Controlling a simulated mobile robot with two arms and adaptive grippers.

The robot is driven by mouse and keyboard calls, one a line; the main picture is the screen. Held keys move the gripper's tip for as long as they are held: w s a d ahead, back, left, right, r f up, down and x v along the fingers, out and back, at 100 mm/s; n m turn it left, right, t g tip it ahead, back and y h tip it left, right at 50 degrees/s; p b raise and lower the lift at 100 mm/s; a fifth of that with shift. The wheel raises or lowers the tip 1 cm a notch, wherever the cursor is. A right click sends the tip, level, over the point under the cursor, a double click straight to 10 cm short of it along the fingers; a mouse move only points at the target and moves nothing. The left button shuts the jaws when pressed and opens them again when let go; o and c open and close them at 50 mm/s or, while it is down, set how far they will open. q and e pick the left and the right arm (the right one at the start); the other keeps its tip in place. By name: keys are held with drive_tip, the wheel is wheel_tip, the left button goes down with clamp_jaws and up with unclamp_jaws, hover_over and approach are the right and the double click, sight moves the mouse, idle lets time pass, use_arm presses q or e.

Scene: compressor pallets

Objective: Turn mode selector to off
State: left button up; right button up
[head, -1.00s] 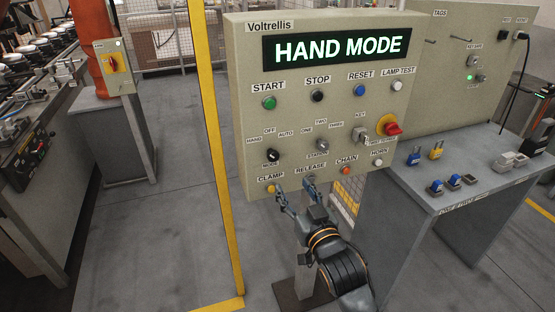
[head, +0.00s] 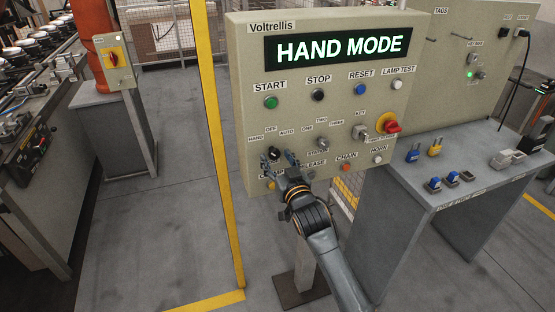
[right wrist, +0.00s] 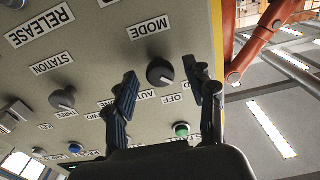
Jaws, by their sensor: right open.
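The mode selector (head: 274,154) is a black round knob on the beige control panel, with HAND, OFF and AUTO labels above it. In the right wrist view the mode selector (right wrist: 160,72) appears upside down between my fingers, near its MODE and OFF labels. My right gripper (head: 279,161) is open in front of the panel, just at the knob. In the right wrist view the right gripper (right wrist: 160,80) has one finger on each side of the knob, with gaps showing. Contact cannot be told. The display (head: 338,46) reads HAND MODE. My left gripper is not in view.
The station selector (head: 322,143) and key switch (head: 360,132) are to the right, with a red emergency stop (head: 390,127) beyond. The start button (head: 270,102) is above, and the clamp and release buttons are below, partly hidden. A yellow post (head: 214,120) stands left of the panel.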

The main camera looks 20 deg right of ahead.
clamp_jaws()
drive_tip(key=shift+m, duration=0.3)
drive_tip(key=m+p, duration=0.1)
drive_tip(key=m, duration=0.2)
drive_tip(key=shift+r+p, duration=0.15)
drive_tip(key=shift+p, duration=0.2)
drive_tip(key=shift+m+p, duration=0.8)
drive_tip(key=shift+m, duration=1.7)
unclamp_jaws()
